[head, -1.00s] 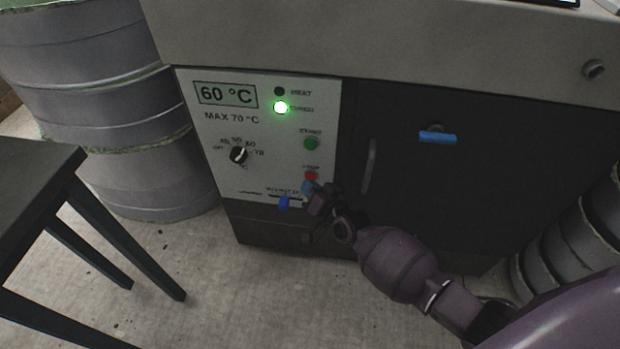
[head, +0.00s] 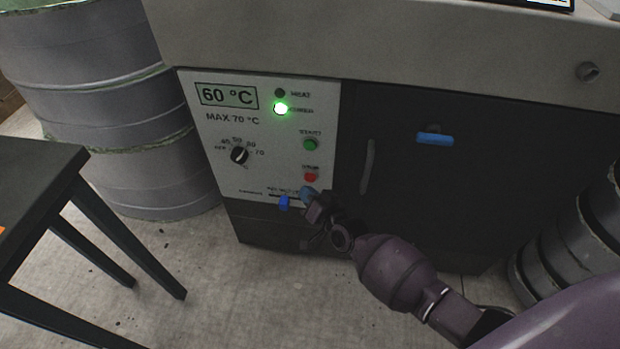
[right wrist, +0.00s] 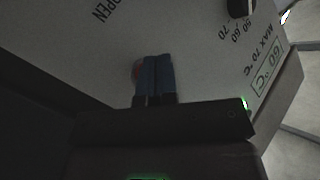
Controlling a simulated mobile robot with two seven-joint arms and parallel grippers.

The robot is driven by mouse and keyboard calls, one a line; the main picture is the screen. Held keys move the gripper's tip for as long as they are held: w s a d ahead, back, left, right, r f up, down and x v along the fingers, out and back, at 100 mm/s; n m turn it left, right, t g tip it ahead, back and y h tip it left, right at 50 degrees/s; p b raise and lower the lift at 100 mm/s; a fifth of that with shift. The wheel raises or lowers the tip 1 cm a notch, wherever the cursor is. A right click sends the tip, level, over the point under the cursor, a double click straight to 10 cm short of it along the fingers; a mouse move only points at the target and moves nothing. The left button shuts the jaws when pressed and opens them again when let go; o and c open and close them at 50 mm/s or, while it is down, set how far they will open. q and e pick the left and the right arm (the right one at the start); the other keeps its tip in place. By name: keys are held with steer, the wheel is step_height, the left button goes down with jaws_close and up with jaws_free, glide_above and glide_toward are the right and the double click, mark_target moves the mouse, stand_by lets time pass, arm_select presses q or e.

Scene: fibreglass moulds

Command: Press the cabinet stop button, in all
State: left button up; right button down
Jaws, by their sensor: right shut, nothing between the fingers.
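The cabinet's white control panel (head: 262,130) faces me. The red stop button (head: 310,177) is on its lower right, under the green start button (head: 310,144). My right gripper (head: 306,193) is just below the red button in the head view, with its blue fingertips close to the panel. In the right wrist view the shut blue fingers (right wrist: 154,78) cover most of the red button (right wrist: 136,71), whose edge shows at their left. I cannot tell whether the fingertips touch it. My left gripper is not in view.
A green lamp (head: 281,109) is lit below a dark lamp, beside the 60 °C display (head: 227,96). A dial (head: 239,155) and a blue slider (head: 284,202) are on the panel. The black door (head: 470,190) is right. A drum (head: 110,110) and dark table (head: 35,185) stand left.

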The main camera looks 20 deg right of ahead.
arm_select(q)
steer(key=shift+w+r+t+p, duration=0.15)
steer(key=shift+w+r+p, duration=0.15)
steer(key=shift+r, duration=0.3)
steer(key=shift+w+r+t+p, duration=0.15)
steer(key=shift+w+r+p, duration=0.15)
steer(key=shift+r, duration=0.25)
arm_select(e)
steer(key=s+a, duration=0.1)
steer(key=s, duration=0.1)
steer(key=s+a, duration=0.1)
steer(key=shift+s+a+r, duration=0.1)
steer(key=shift+s+a, duration=0.2)
steer(key=shift+s, duration=0.05)
